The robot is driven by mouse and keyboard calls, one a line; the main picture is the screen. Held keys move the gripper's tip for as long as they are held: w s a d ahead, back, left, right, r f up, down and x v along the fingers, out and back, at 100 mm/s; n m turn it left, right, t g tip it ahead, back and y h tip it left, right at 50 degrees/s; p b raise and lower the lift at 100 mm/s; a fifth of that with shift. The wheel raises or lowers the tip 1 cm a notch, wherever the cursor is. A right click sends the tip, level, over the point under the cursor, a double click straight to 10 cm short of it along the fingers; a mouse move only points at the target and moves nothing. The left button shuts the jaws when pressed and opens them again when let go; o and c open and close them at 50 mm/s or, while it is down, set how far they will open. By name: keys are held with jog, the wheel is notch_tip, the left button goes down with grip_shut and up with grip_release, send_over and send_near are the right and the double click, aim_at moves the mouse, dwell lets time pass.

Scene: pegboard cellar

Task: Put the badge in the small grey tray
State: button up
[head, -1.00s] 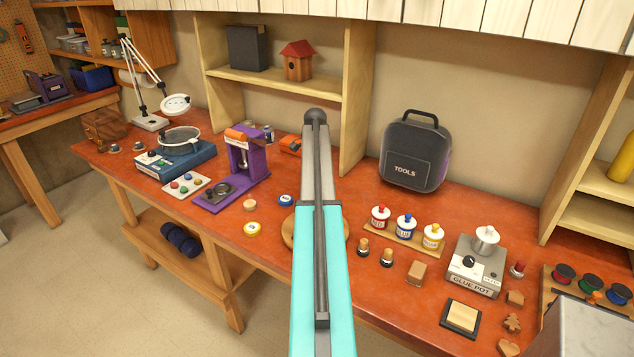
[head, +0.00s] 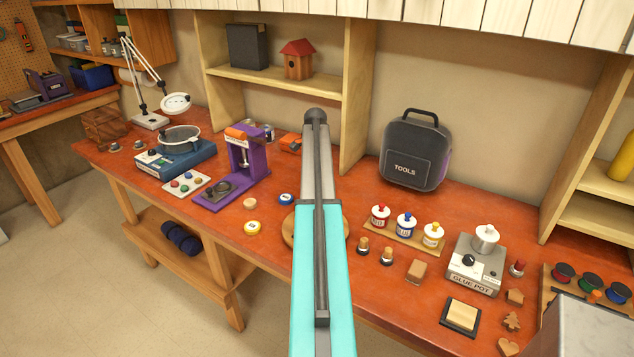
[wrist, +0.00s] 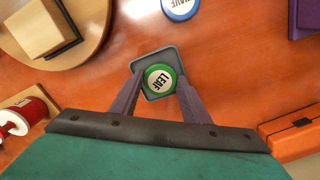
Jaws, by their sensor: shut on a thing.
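The green badge marked LEAF (wrist: 160,81) is between the two fingers of my gripper (wrist: 159,84) in the wrist view. The fingers are shut on its sides. The small grey tray (wrist: 146,61) is directly beneath, with its rim showing around the badge. The badge lies within the tray's outline; I cannot tell whether it touches the tray floor. In the head view my arm hides the gripper, the green badge and the tray.
A blue badge (wrist: 180,6) lies near the tray. A round wooden board (wrist: 97,14) bears a block. A red-labelled pot (wrist: 30,108) and an orange object (wrist: 292,132) flank my gripper. A purple press (head: 240,165) stands left in the head view.

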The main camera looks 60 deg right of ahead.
dwell(0.8)
jog(key=o, duration=1.3)
jog(key=shift+o, duration=0.2)
jog(key=shift+r, duration=0.25)
jog(key=shift+r+p, duration=1.95)
jog(key=shift+r, duration=1.35)
